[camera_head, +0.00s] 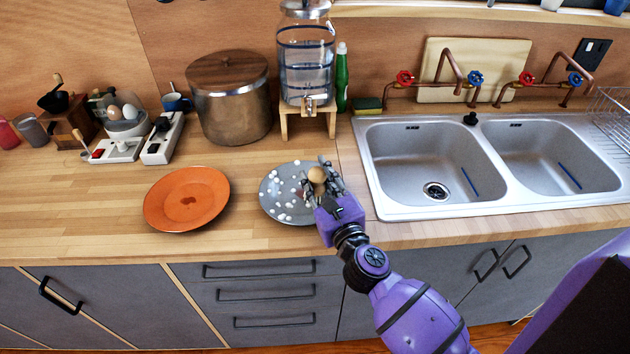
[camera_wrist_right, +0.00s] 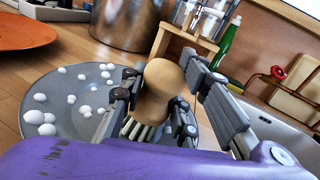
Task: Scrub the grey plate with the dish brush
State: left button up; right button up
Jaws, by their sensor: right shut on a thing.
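The grey plate (camera_head: 270,205) lies on the wooden counter left of the sink, with several white blobs scattered on it. It also shows in the right wrist view (camera_wrist_right: 62,82). My right gripper (camera_head: 319,182) is over the plate's right part, shut on the dish brush (camera_head: 317,174). In the right wrist view the brush's round tan wooden top (camera_wrist_right: 162,82) sits between the fingers, and its pale bristles point down at the plate. I cannot tell whether the bristles touch the plate. My left gripper is not in view.
A metal pot (camera_head: 230,105), a water dispenser (camera_head: 306,62) on a wooden stand and a green bottle (camera_head: 342,80) stand behind. A double sink (camera_head: 432,160) is at right. The front left counter is clear.

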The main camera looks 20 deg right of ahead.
jog(key=shift+w+a, duration=0.1)
jog(key=shift+w, duration=0.9)
jog(key=shift+w+a, duration=0.6)
jog(key=shift+a, duration=0.2)
jog(key=shift+s+a+f+p, duration=0.1)
jog(key=shift+a+p, duration=0.1)
jog(key=shift+a, duration=0.35)
jog(key=shift+s+a+p, duration=0.1)
jog(key=shift+a+p, duration=0.05)
jog(key=shift+a, duration=0.35)
jog(key=shift+s+a, duration=0.55)
jog(key=shift+s, duration=0.2)
jog(key=shift+s+d, duration=0.15)
jog(key=shift+s, duration=0.85)
jog(key=shift+s+d+p, duration=0.4)
jog(key=shift+s+d, duration=0.2)
jog(key=shift+d, duration=0.2)
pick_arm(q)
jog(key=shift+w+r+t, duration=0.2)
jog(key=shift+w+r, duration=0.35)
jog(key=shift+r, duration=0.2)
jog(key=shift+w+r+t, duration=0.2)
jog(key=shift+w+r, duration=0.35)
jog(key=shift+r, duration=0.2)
pick_arm(e)
jog(key=shift+w+d, duration=0.15)
jog(key=shift+d, duration=0.8)
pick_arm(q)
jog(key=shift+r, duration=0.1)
